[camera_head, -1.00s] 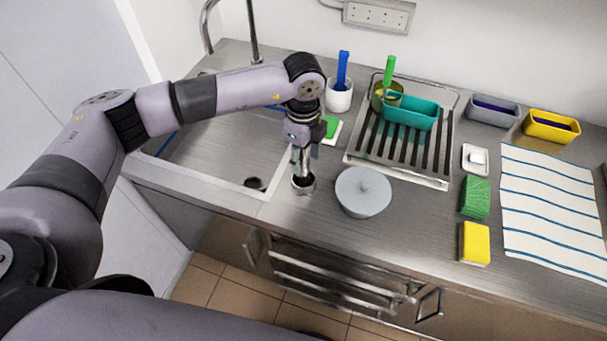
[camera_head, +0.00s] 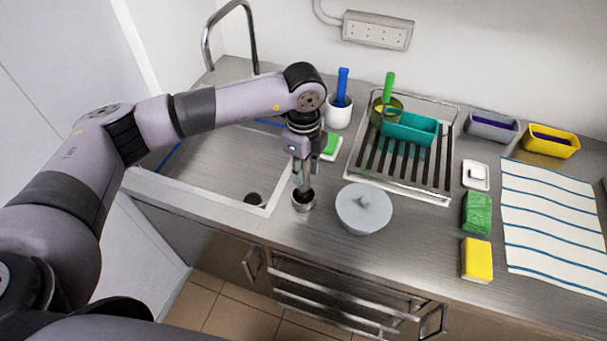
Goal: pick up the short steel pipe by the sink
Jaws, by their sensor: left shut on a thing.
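The short steel pipe (camera_head: 303,203) stands upright on the steel counter, just right of the sink's front right corner. It looks like a small round piece with a dark open top. My left gripper (camera_head: 303,184) points down over it and is shut on it, with its fingertips at the pipe's top. The sink (camera_head: 215,165) lies to the left, under my left arm. Whether the pipe's base is clear of the counter cannot be told. My right gripper is not in view.
Behind are a white cup (camera_head: 339,114) with a blue-handled brush, a green sponge (camera_head: 331,146) and a dish rack (camera_head: 398,187). Sponges and a striped towel (camera_head: 550,215) lie at right. The front counter is clear.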

